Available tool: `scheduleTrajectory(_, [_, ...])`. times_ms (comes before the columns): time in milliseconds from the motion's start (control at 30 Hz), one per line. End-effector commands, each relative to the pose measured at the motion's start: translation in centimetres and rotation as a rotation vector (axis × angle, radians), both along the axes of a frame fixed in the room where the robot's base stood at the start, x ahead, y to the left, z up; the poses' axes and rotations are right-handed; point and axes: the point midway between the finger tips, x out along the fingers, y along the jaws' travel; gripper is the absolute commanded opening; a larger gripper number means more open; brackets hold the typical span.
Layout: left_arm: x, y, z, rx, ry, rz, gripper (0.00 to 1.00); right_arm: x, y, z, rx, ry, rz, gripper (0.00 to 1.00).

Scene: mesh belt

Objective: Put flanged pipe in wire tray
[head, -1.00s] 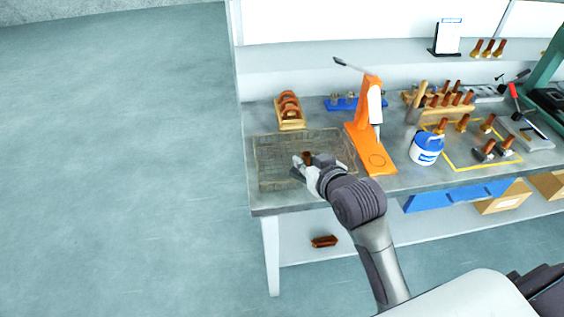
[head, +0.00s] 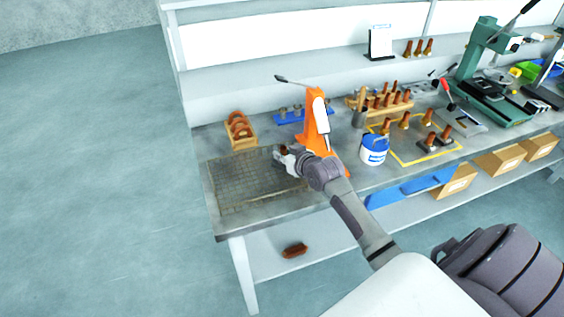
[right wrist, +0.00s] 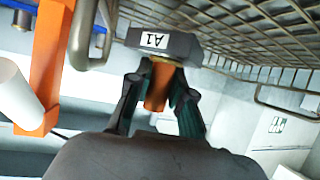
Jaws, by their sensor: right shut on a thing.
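My right gripper (head: 287,158) is shut on the flanged pipe (head: 284,149), at the right end of the wire tray (head: 238,182). In the right wrist view, the fingers (right wrist: 158,100) grip the pipe's copper tube (right wrist: 158,84). Its dark grey flange, marked A1, is clear of the fingers. The tray's mesh (right wrist: 255,25) lies beyond the flange, with a wire handle on each side. I cannot tell whether the flange touches the mesh. The tray looks empty in its visible part; my gripper hides some of its right end. My left gripper is not in view.
An orange press (head: 318,125) stands close to the tray's right end. A wooden holder with copper rings (head: 240,130) and a blue rack (head: 300,115) stand behind. A white-and-blue tub (head: 374,150) is further right. A brown brush-like item (head: 294,250) lies on the lower shelf.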

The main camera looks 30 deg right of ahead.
Motion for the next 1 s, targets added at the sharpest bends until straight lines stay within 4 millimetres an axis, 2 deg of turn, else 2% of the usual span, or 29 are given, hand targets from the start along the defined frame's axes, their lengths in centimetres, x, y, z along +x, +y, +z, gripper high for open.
scheduleTrajectory(200, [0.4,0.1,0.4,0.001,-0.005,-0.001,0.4,0.0,0.0,-2.8,0.0,0.0,-0.001,0.0])
scheduleTrajectory(567, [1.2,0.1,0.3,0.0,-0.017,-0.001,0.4,0.0,0.0,-3.3,0.0,-0.001,-0.001,0.0])
scheduleTrajectory(600, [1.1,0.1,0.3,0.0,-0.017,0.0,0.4,-0.1,0.0,-3.5,0.0,0.003,0.0,0.22])
scheduleTrajectory(733, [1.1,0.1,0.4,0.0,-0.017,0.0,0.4,-0.1,0.0,-3.4,0.0,0.003,0.0,0.44])
scheduleTrajectory(1000, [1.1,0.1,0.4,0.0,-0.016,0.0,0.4,-0.1,0.0,-3.4,0.0,0.003,0.0,0.46])
